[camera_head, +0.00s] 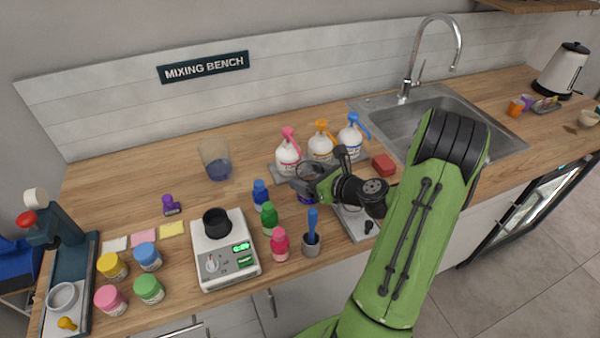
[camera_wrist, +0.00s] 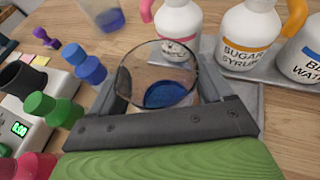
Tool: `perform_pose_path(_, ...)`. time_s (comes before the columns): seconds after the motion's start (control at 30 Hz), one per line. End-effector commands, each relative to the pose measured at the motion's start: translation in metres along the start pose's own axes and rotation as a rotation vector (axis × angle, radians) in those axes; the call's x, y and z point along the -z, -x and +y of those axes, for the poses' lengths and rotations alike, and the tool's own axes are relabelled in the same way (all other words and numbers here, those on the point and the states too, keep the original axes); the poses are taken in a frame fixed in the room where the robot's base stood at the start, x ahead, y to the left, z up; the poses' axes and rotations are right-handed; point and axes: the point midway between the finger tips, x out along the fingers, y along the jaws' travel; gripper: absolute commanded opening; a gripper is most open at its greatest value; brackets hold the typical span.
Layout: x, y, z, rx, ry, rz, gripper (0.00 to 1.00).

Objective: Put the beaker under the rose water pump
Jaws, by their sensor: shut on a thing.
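My gripper (camera_wrist: 158,103) is shut on a clear glass beaker (camera_wrist: 170,62) with blue at its bottom. In the head view the held beaker (camera_head: 309,171) is partly hidden by my gripper (camera_head: 312,183), in front of the pump bottles. The white bottle with the pink pump (camera_head: 288,153) is leftmost of three and stands just behind the beaker; its label is unreadable. It also shows in the wrist view (camera_wrist: 178,22). Beside it are the orange-pump bottle (camera_head: 320,147), labelled sugar syrup, and the blue-pump bottle (camera_head: 352,140). I cannot tell whether the beaker touches the surface below.
A grey mat (camera_wrist: 238,92) lies under the bottles. Another beaker (camera_head: 216,160) with blue in it stands behind left. A red block (camera_head: 383,165) lies right.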

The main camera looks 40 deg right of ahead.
Motion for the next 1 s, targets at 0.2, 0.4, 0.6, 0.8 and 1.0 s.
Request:
perform_pose_path(0.2, -0.01, -0.022, 0.001, -0.002, 0.002, -0.003, 0.38)
perform_pose_path(0.4, -0.007, -0.036, 0.0, 0.001, -0.002, -0.002, 0.38)
perform_pose_path(0.6, -0.003, -0.038, 0.0, 0.001, -0.001, -0.003, 0.38)
perform_pose_path(0.8, -0.002, -0.038, 0.0, 0.001, -0.001, -0.003, 0.38)
perform_pose_path(1.0, -0.001, -0.038, 0.0, 0.001, -0.001, -0.002, 0.99)
